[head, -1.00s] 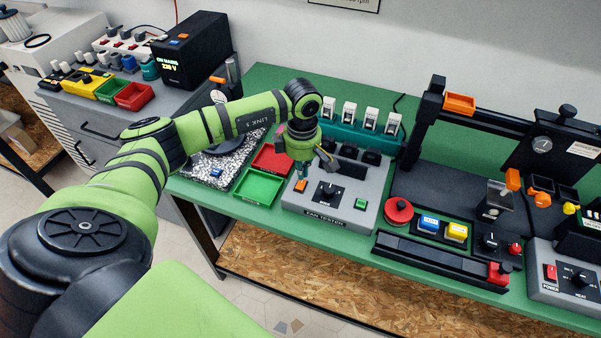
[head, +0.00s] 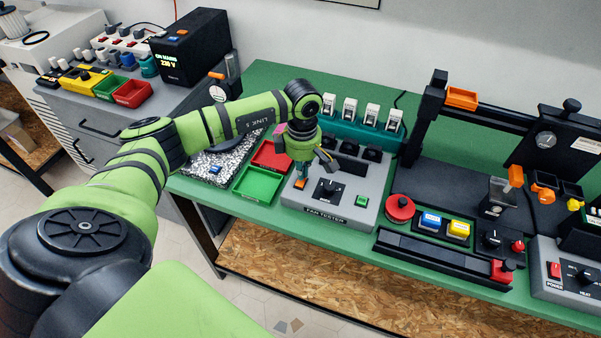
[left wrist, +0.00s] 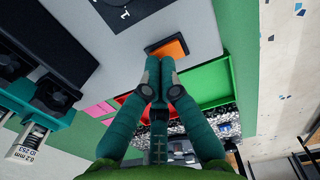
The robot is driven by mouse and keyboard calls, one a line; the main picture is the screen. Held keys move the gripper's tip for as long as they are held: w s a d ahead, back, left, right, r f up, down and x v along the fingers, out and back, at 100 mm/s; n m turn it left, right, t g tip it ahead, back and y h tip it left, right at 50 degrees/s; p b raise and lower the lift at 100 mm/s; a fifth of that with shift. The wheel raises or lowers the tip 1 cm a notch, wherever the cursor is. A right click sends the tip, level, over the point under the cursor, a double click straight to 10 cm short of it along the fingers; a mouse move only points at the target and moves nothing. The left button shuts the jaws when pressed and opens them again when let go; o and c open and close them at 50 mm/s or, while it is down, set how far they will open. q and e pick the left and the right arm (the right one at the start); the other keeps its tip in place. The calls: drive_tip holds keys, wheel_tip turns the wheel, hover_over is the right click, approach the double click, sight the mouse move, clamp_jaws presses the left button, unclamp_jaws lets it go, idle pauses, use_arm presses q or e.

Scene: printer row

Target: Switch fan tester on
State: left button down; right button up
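The fan tester (head: 336,211) is a grey panel box on the green bench, with a black knob (head: 328,191), a green button (head: 361,201) and an orange switch (head: 299,184) at its left. My left gripper (head: 302,180) points down right at the orange switch. In the left wrist view its two teal fingers (left wrist: 158,78) are together with nothing between them. The tips lie at the near edge of the orange switch (left wrist: 168,47); I cannot tell whether they touch it. No lit lamp on the tester can be made out. My right gripper is not in view.
A green tray (head: 258,187) and a red tray (head: 272,157) lie left of the tester. A red round knob (head: 399,208) and blue and yellow buttons stand close on its right. Several white-topped modules (head: 350,108) stand behind it.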

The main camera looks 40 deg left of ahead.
use_arm(q)
drive_tip(key=shift+s+f+b, duration=0.1)
drive_tip(key=shift+f+b, duration=0.4)
drive_tip(key=shift+f, duration=0.1)
drive_tip(key=shift+r, duration=0.1)
drive_tip(key=shift+r+p, duration=0.7)
drive_tip(key=shift+r, duration=0.2)
drive_tip(key=shift+r+p, duration=1.4)
drive_tip(key=shift+r, duration=1.15)
